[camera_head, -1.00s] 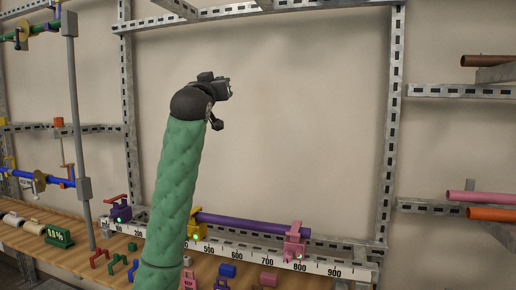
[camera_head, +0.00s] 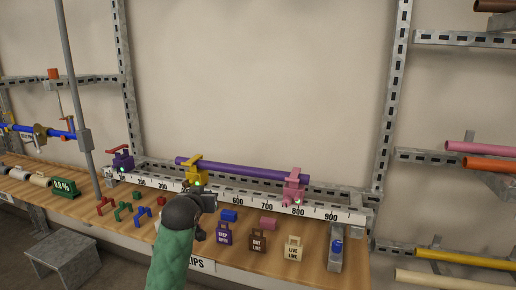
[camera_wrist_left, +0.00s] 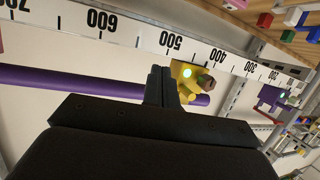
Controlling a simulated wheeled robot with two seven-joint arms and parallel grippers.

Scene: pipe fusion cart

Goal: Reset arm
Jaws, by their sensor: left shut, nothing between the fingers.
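My left arm, with a green sleeve and black wrist, rises from the bottom of the head view. Its gripper (camera_head: 208,198) is in front of the ruler rail (camera_head: 255,205), near the yellow clamp (camera_head: 196,172). In the left wrist view the black fingers (camera_wrist_left: 162,84) are shut together and empty. The yellow clamp (camera_wrist_left: 188,82) shows just beyond them; whether they touch it I cannot tell. The purple pipe (camera_head: 245,170) lies across the yellow clamp and the pink clamp (camera_head: 294,187), and also shows in the left wrist view (camera_wrist_left: 60,80). My right gripper is not in view.
The wooden bench carries small colored clips (camera_head: 142,214) and tags such as a purple one (camera_head: 224,234). A purple clamp with a red handle (camera_head: 122,160) stands at the rail's left end. Metal shelves with pipes (camera_head: 480,165) stand at right. The wall area above is free.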

